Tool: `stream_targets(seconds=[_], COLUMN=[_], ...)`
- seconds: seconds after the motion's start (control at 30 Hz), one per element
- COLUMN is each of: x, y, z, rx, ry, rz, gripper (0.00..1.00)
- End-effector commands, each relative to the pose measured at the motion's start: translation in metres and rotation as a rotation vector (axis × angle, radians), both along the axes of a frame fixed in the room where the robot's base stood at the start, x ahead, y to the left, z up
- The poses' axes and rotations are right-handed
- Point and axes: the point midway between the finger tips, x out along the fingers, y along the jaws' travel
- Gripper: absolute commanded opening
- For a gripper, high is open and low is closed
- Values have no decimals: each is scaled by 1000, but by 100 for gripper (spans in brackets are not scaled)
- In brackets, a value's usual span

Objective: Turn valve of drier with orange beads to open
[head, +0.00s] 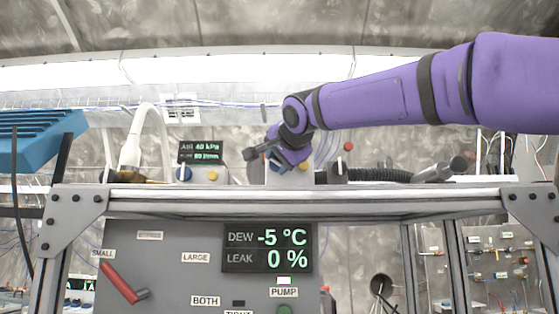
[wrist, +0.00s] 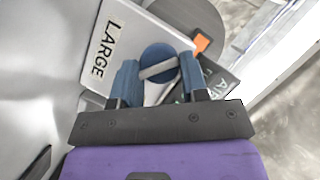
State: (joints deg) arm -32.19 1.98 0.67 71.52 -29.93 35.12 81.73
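My gripper (head: 255,152) is at the end of the purple arm, over the shelf top in the head view. In the wrist view its two blue fingers (wrist: 159,72) are spread apart. A round blue knob with a grey bar handle (wrist: 158,58) shows between and beyond the fingertips, with the bar lying roughly across the gap. I cannot tell whether the fingers touch it. A pale panel labelled LARGE (wrist: 107,45) is beside the knob. No orange beads can be made out, so I cannot tell which drier this knob belongs to.
A small display (head: 200,151) stands on the shelf (head: 380,194) left of my gripper, with a blue knob (head: 184,174) and a yellow knob (head: 212,176) below. A black corrugated hose (head: 380,175) lies to the right. The front panel display (head: 267,248) reads DEW -5 °C, LEAK 0 %.

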Motion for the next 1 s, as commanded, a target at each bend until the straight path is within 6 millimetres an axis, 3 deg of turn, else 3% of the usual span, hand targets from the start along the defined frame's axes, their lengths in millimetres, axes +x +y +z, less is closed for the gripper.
stream_targets(seconds=[0.47, 1.0], x=[0, 0], y=[1, 5], z=[1, 2], rx=[-68, -517], ry=[2, 20], rz=[0, 1], gripper=[17, 17])
